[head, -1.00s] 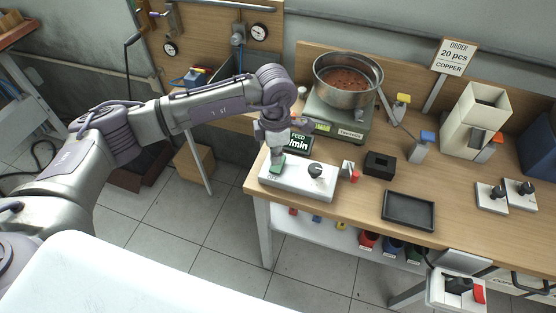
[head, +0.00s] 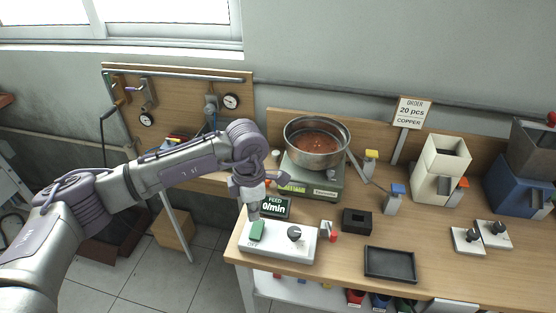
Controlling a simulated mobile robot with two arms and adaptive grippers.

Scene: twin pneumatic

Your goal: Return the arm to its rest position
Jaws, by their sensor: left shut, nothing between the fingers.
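My left arm comes in from the left in the head view, bent over the near left corner of the wooden workbench (head: 345,235). My left gripper (head: 254,214) points down and is shut and empty. It is just above the white control box (head: 283,246), which has a green switch (head: 257,231) and a black knob (head: 294,233). I cannot tell from this angle whether the fingertips touch the switch. The feed display (head: 274,206) behind it reads 0/min. My right gripper is not in view.
A metal bowl (head: 317,143) of copper-coloured pieces sits on a green scale (head: 313,181). A black tray (head: 390,264), a small black block (head: 357,221), a cream hopper (head: 440,168) and a blue bin (head: 511,190) stand on the bench.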

